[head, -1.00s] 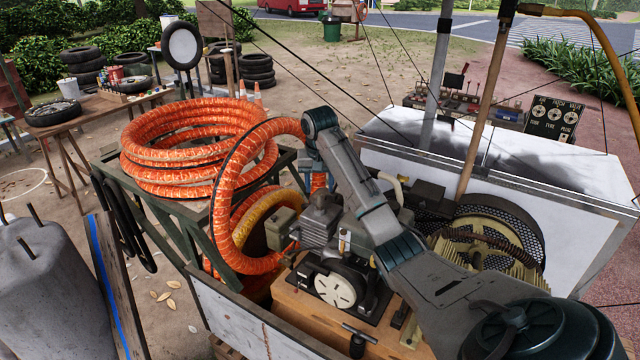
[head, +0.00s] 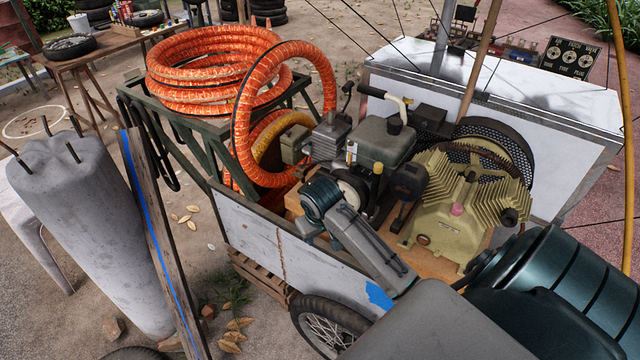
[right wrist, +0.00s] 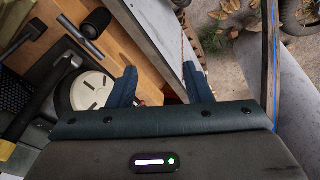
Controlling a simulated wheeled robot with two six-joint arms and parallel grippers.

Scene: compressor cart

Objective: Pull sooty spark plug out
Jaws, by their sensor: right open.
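The small engine (head: 385,142) sits on the wooden deck of the cart, and its pale round cover (right wrist: 92,90) shows left of my fingers in the right wrist view. I cannot surely pick out the sooty spark plug in either view. My right gripper (head: 306,232) is over the cart's near side wall, in front of the engine. In the right wrist view its two blue fingers (right wrist: 160,86) are apart, with nothing held between them. My right forearm hides part of the deck in the head view. My left gripper is out of view.
A T-handled tool (right wrist: 80,36) lies on the deck. The finned compressor (head: 465,205) stands right of the engine, the orange hose coil (head: 200,75) behind left. The cart's white side wall (head: 262,240) is close below my gripper. A grey concrete cylinder (head: 85,230) stands left.

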